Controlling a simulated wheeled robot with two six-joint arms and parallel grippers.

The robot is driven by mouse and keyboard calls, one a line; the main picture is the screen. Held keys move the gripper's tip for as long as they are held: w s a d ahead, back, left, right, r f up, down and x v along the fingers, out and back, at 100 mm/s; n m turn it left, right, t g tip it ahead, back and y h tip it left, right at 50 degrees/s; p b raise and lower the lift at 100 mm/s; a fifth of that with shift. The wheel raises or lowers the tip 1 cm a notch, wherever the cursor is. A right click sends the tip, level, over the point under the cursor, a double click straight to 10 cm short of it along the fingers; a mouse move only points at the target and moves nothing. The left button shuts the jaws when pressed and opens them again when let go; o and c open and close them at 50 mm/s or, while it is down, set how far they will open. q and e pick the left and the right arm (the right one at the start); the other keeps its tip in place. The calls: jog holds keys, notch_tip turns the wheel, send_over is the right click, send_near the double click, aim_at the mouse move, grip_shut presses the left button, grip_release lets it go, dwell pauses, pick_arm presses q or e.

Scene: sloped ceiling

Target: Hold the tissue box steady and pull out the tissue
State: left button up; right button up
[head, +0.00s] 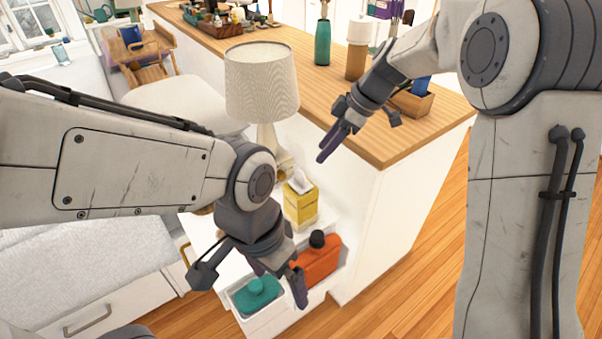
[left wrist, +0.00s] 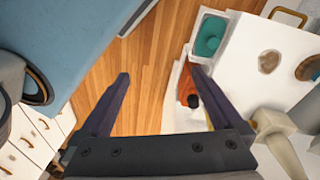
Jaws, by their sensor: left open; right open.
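The yellow tissue box (head: 300,206) stands upright on a white surface below the lamp in the head view. A white tissue (head: 299,181) sticks up from its top. My left gripper (head: 279,281) is open and empty, in front of the box and lower in the picture, over the teal and orange items. Its two spread fingers also show in the left wrist view (left wrist: 160,76), where I cannot make out the tissue box. My right gripper (head: 328,150) is open and empty, above and to the right of the box, its fingers pointing down-left and apart from the tissue.
A table lamp (head: 261,85) stands just behind the box. A wooden-topped counter (head: 400,143) rises at the right of the box.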

pick_arm(q)
jog(key=w+d+f+m+h, duration=0.1)
jog(key=w+d+f+h, duration=0.15)
jog(key=w, duration=0.95)
jog(key=m+t, duration=0.2)
jog(key=t, duration=0.1)
send_near(295, 207)
notch_tip(295, 207, down, 3)
jog(key=w, duration=0.3)
jog(key=x, duration=1)
jog(key=shift+s+a+f, duration=0.1)
